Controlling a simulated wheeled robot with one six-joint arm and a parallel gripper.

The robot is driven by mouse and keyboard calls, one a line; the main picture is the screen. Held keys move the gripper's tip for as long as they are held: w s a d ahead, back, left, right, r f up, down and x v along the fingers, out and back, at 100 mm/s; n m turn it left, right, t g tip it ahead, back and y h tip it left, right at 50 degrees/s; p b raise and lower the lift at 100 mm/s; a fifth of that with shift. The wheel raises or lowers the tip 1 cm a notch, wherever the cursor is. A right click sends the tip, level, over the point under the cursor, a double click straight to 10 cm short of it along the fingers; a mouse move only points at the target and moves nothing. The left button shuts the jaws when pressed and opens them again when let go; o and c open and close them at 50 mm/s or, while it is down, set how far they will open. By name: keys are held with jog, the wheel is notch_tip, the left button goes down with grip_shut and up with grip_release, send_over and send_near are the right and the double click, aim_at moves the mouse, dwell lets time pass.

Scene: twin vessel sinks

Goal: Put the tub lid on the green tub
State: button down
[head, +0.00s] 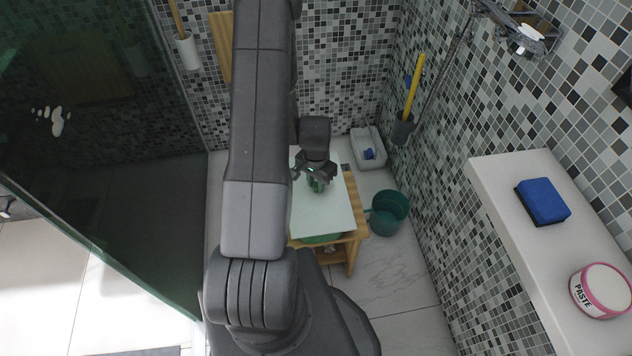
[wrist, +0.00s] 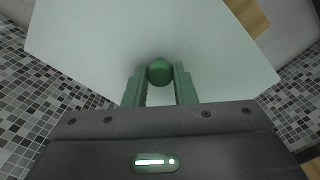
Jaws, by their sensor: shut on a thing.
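The tub lid (head: 325,215) is a pale, flat rectangular panel with a round green knob (wrist: 159,71), which shows in the wrist view. My gripper (head: 317,187) points down over the lid, and its green fingers are shut on the knob; the fingertips also show in the wrist view (wrist: 159,80). The green tub (head: 322,239) shows only as a sliver below the lid's front edge in the head view. The lid hides the rest of it. I cannot tell whether lid and tub touch.
A wooden stool (head: 355,225) is beneath the lid and tub. A teal bucket (head: 388,213) stands right of it, and a white tray (head: 369,148) with a blue item lies behind. A white ledge (head: 510,190) at right holds a blue sponge (head: 543,201) and a paste jar (head: 600,290).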

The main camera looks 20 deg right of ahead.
jog(key=c, duration=1.1)
grip_release()
notch_tip(320, 180, up, 14)
jog(key=shift+f+p, duration=0.1)
jog(key=shift+p, duration=0.65)
notch_tip(320, 180, down, 14)
jog(key=shift+r+b, duration=0.1)
jog(key=shift+b, duration=0.65)
jog(key=shift+r, duration=0.2)
